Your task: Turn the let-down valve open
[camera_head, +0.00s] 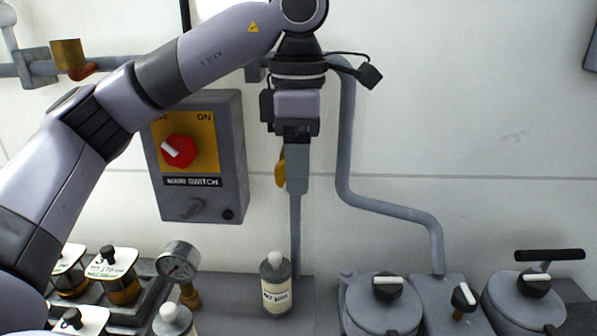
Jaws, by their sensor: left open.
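No part in view is clearly labelled as the let-down valve. A yellow lever-like part (280,170) shows beside my left gripper (297,188), partly hidden by it; its attachment and angle cannot be made out. My left gripper points down in front of the wall, open, with its fingers seen nearly edge-on. Whether it touches the yellow part cannot be told. My right gripper is not in view.
A switch box (228,160) with a red knob (178,151) is on the wall. A grey bent pipe (385,207) runs down right of my gripper. Below stand a bottle (277,290), a gauge (178,262), lidded jars (112,268) and round pots (384,310).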

